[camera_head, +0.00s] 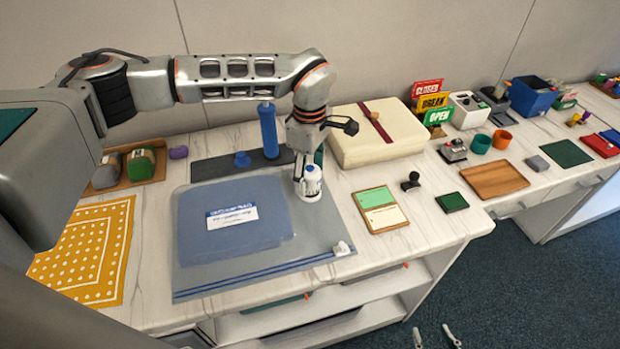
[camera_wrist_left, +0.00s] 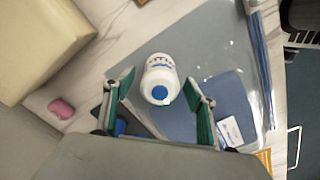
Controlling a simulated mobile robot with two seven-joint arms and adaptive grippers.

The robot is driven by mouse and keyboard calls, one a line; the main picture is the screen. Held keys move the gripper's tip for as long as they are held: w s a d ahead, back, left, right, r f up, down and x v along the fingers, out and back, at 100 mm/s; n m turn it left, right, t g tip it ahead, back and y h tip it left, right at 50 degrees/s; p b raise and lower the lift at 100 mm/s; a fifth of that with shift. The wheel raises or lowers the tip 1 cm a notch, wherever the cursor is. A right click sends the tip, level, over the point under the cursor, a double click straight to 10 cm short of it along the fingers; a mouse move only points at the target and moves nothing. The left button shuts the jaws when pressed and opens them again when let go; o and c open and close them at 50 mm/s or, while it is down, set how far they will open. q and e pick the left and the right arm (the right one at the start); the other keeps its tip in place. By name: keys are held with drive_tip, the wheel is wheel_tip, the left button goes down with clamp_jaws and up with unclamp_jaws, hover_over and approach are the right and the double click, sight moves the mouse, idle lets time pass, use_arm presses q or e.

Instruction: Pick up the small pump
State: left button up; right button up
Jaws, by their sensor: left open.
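The small pump (camera_head: 311,186) is a white, rounded bottle-like body with blue marks. It stands at the right back part of the blue-grey clear bag (camera_head: 300,255). My left gripper (camera_head: 309,165) is over it, pointing down. In the left wrist view the small pump (camera_wrist_left: 160,75) shows a blue button and lies between the two green-padded fingers of my left gripper (camera_wrist_left: 161,88), which are spread. Gaps show on both sides of the pump there, so no grip is visible. My right gripper is not in view.
A tall blue cylinder (camera_head: 268,130) stands on a dark mat (camera_head: 214,168) just behind. A cream box (camera_head: 365,148) with a dark red band is at the right back. A green and cream card board (camera_head: 379,209) lies to the right. A yellow dotted cloth (camera_head: 85,253) lies left.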

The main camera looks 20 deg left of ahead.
use_arm(q)
drive_tip(key=c, duration=1.5)
